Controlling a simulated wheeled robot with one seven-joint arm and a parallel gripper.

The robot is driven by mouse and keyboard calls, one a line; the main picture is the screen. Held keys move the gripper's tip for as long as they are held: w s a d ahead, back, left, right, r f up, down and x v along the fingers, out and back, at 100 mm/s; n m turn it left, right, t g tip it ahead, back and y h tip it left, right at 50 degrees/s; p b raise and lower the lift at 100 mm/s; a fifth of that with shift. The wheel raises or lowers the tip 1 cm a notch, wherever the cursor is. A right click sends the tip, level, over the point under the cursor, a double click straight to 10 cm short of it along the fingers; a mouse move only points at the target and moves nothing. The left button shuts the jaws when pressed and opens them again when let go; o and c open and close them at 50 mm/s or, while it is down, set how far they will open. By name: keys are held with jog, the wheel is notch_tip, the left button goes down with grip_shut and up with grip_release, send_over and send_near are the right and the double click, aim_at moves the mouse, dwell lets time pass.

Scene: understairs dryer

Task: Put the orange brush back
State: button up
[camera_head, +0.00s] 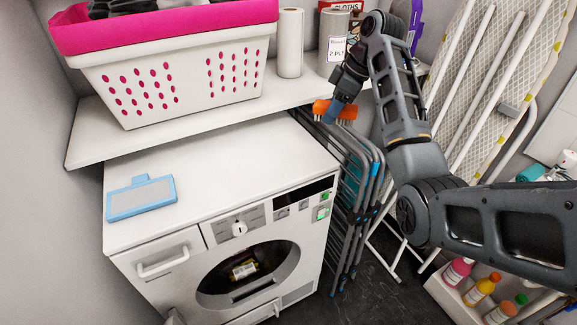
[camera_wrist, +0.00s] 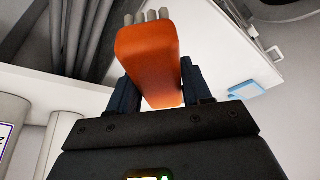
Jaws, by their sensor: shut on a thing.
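The orange brush (camera_head: 335,110) is held by my gripper (camera_head: 343,98) near the right end of the white shelf, above the folded drying rack. In the wrist view the brush (camera_wrist: 148,62) sits between the two dark fingers of my gripper (camera_wrist: 155,88), with grey bristle ends showing at its far end. My gripper is shut on it. The brush appears clear of the shelf edge, but the exact gap cannot be told.
A white shelf (camera_head: 200,108) carries a pink-lined laundry basket (camera_head: 170,80), a paper roll (camera_head: 290,43) and a grey canister (camera_head: 333,42). Below is a white dryer (camera_head: 225,170) with a blue-framed filter (camera_head: 141,198) on top. A folded rack (camera_head: 362,180) and ironing board (camera_head: 490,70) stand right.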

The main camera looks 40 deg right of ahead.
jog(key=shift+s+d, duration=0.35)
jog(key=shift+s, duration=0.15)
jog(key=shift+a+f+b, duration=0.2)
jog(key=shift+f+b, duration=0.05)
jog(key=shift+b, duration=0.05)
send_over(288, 155)
jog(key=s, duration=0.1)
jog(key=f, duration=0.4)
jog(key=d+f, duration=0.1)
jog(key=f, duration=0.1)
jog(key=shift+f+p, duration=0.2)
jog(key=shift+p, duration=0.2)
jog(key=shift+a+f, duration=0.15)
jog(key=shift+f, duration=1.9)
jog(key=shift+f, duration=0.15)
jog(key=o, duration=0.9)
jog(key=shift+p, duration=0.3)
jog(key=v, duration=1.2)
jog(key=shift+b, duration=0.35)
